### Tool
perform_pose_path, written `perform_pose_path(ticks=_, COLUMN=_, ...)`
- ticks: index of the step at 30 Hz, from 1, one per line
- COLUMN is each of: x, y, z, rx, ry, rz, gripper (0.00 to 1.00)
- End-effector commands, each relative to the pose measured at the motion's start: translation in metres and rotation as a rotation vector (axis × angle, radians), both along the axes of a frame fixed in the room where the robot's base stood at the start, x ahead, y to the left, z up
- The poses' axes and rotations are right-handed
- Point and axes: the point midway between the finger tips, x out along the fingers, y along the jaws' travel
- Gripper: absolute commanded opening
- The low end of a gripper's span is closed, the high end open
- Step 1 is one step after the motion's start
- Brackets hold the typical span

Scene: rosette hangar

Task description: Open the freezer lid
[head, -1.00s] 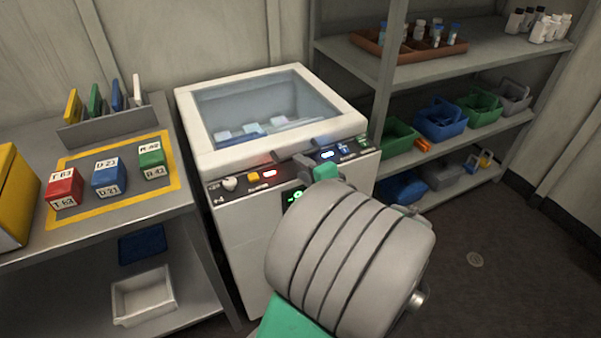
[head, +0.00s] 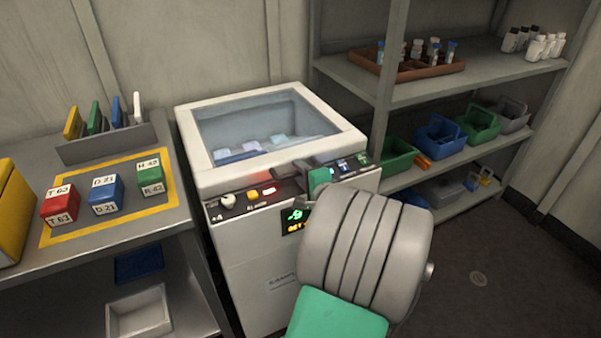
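The freezer (head: 255,262) is a white chest with a glass-topped lid (head: 354,140). The lid is down, and blurred pale and blue items show through its glass. A control panel with a knob, a yellow button and lit displays runs along the front below the lid. A dark handle piece (head: 289,168) sticks out at the middle of the lid's front edge. My gripper (head: 310,185) is at the front edge, close to this handle. My own arm hides most of it, so its fingers and any contact cannot be made out.
Left, a metal table (head: 150,226) holds red, blue and green labelled blocks inside a yellow outline, and a rack of coloured plates. Right, a shelf (head: 480,70) carries a brown tray, bottles and coloured bins. The floor at lower right is clear.

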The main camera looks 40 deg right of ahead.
Motion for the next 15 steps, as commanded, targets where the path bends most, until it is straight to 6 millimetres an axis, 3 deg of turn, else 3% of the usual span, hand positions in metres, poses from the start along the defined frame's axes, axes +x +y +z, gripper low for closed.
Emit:
perform_pose_path(ticks=10, x=-0.0002, y=0.0002, z=0.0, rx=-0.001, ry=0.0, rz=0.0, gripper=0.0)
perform_pose_path(ticks=15, x=-0.0001, y=0.0002, z=0.0, rx=-0.001, ry=0.0, rz=0.001, gripper=0.0)
